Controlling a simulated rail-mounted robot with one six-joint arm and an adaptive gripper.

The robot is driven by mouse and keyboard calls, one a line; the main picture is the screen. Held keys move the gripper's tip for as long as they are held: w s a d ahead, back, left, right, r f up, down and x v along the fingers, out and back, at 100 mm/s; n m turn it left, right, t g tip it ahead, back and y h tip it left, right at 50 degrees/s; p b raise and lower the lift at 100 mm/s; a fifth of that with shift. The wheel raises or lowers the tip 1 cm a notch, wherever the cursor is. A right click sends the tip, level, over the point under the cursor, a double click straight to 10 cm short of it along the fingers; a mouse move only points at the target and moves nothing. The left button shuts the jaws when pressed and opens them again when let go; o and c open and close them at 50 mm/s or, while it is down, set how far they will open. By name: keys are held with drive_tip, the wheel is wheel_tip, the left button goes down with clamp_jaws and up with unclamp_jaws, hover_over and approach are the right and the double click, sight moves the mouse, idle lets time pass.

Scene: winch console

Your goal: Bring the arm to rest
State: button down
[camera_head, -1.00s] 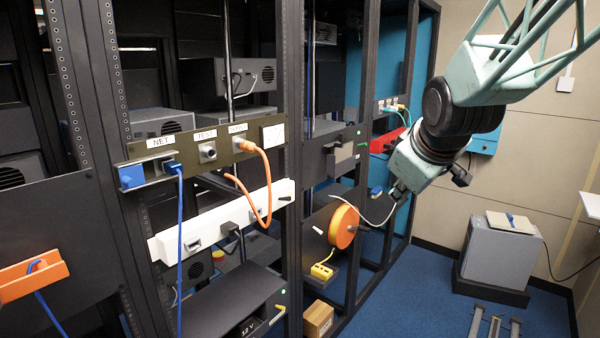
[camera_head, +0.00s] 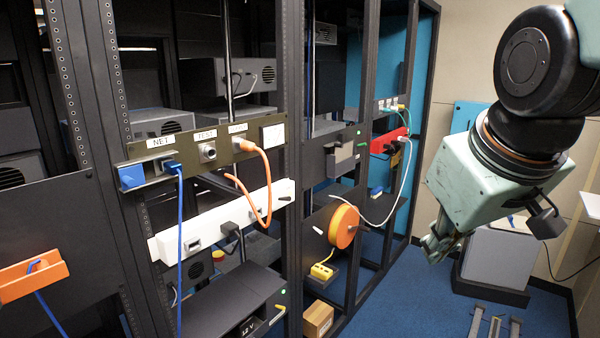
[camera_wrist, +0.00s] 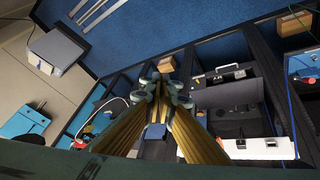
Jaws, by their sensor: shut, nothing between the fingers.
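My gripper (camera_head: 440,242) is at the right of the head view, pointing down and to the left. It hangs in free air in front of the rack, apart from everything around it. Its fingers are shut with nothing between them. In the wrist view the gripper (camera_wrist: 162,92) shows in the middle, its fingertips close together over the rack and floor far behind. My pale green wrist and black joint fill the upper right of the head view.
The black rack (camera_head: 290,120) holds a panel with a blue cable (camera_head: 180,235) and an orange cable (camera_head: 266,185). An orange reel (camera_head: 343,226) and a red unit (camera_head: 391,141) with a white cable are further right. A grey cabinet (camera_head: 500,262) stands behind my gripper. Blue floor (camera_head: 400,310) is open.

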drive_tip(key=s+f+m+g, duration=0.1)
drive_tip(key=s, duration=0.8)
drive_tip(key=s+a+f+m+g, duration=0.1)
drive_tip(key=s+m, duration=0.1)
drive_tip(key=s, duration=0.7)
drive_tip(key=shift+s+a+f, duration=0.2)
drive_tip(key=shift+a+f, duration=0.05)
